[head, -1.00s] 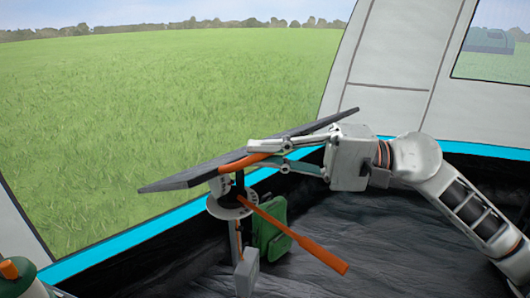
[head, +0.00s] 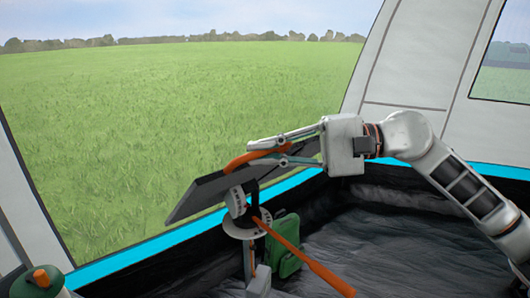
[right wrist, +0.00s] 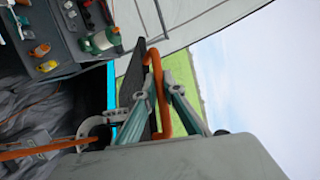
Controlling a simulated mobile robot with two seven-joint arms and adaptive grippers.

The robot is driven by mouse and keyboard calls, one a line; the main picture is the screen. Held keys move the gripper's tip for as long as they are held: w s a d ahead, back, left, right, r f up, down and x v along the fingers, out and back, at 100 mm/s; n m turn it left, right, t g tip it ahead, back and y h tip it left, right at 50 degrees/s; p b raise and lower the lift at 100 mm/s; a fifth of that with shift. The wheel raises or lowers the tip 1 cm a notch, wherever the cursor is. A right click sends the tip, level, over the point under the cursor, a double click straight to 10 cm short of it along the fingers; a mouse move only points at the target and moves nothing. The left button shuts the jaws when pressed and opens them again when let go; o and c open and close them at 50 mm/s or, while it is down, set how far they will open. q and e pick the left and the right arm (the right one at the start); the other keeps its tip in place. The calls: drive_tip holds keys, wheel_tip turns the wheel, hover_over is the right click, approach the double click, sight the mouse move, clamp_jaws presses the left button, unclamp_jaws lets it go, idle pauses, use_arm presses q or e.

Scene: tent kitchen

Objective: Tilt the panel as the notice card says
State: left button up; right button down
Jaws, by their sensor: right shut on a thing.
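The dark flat panel (head: 205,190) sits on a stand in front of the tent opening, slanting with its left end low. An orange bar handle (head: 238,161) is on the panel. My right gripper (head: 256,153) is shut on this handle; in the right wrist view its fingers straddle the orange bar (right wrist: 162,95). Pale scale plates with dark marks (head: 236,203) sit at the joint under the panel. An orange lever (head: 312,265) runs down to the right from the joint. I see no notice card. My left gripper is not in view.
A green case (head: 285,245) stands on the dark tent floor behind the stand. A green-and-white item with an orange top (head: 40,277) is at the lower left. The right wrist view shows a grey counter (right wrist: 75,50) with several small items and a green lantern-like object (right wrist: 102,40).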

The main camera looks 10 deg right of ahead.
drive_tip(key=c, duration=2.4)
unclamp_jaws()
drive_tip(key=shift+d, duration=0.1)
drive_tip(key=v, duration=1.2)
drive_tip(key=shift+s, duration=0.15)
